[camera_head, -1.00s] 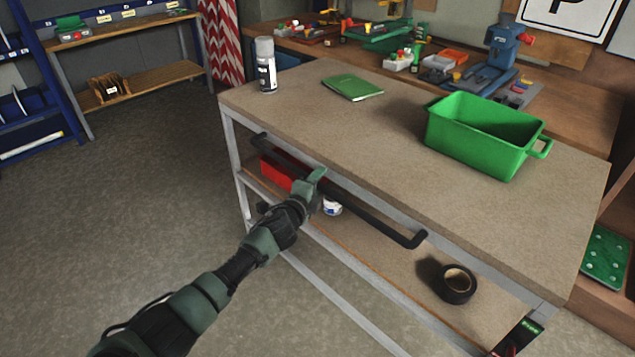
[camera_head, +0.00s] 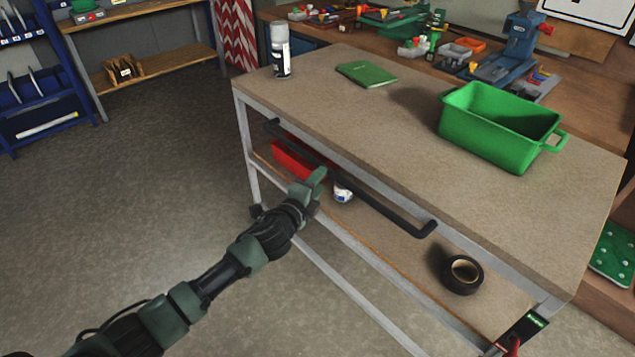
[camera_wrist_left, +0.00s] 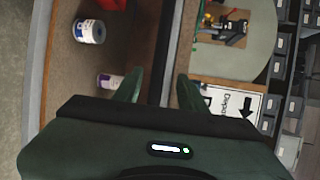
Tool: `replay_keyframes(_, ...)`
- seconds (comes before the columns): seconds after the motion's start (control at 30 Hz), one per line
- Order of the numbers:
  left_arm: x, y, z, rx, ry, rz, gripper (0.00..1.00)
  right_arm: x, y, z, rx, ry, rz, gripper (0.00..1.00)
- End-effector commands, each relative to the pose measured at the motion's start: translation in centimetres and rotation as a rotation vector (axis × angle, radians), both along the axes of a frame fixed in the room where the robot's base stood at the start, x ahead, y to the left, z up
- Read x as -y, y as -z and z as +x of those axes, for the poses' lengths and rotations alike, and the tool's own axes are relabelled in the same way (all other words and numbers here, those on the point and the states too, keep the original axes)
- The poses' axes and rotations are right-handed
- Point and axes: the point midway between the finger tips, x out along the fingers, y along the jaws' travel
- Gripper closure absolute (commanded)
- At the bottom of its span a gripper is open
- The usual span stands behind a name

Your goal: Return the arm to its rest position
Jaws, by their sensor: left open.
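My left arm reaches in from the lower left in the head view. Its green and black gripper (camera_head: 312,185) is in front of the cart's long black handle (camera_head: 345,180). Whether it touches the handle cannot be told. My right gripper is not in view.
The cart top (camera_head: 330,90) carries a spray can (camera_head: 281,52), a green booklet (camera_head: 366,74) and a green bin (camera_head: 495,125). Its lower shelf holds a red bin (camera_head: 295,158), a white item (camera_head: 342,193) and black tape (camera_head: 462,274). Grey floor (camera_head: 150,180) at left is clear.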

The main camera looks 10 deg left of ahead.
Motion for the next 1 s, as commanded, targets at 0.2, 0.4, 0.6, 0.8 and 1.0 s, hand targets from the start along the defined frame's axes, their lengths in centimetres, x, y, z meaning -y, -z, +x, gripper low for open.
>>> replay_keyframes(0.2, 0.0, 0.0, 0.0, 0.000, 0.000, 0.000, 0.59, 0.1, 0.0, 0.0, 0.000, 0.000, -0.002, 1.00)
replay_keyframes(0.4, -0.4, 1.5, -0.3, -0.032, -0.015, -0.021, 0.59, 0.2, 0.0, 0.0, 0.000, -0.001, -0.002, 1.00)
replay_keyframes(0.6, -3.4, 11.8, -3.5, -0.247, -0.131, -0.172, 0.59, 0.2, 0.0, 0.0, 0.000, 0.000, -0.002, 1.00)
replay_keyframes(0.8, -7.0, 24.9, -11.0, -0.519, -0.325, -0.376, 0.59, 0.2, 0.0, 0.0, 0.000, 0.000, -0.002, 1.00)
replay_keyframes(1.0, -9.8, 35.8, -21.6, -0.754, -0.549, -0.551, 0.59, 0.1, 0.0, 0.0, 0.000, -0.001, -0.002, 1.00)
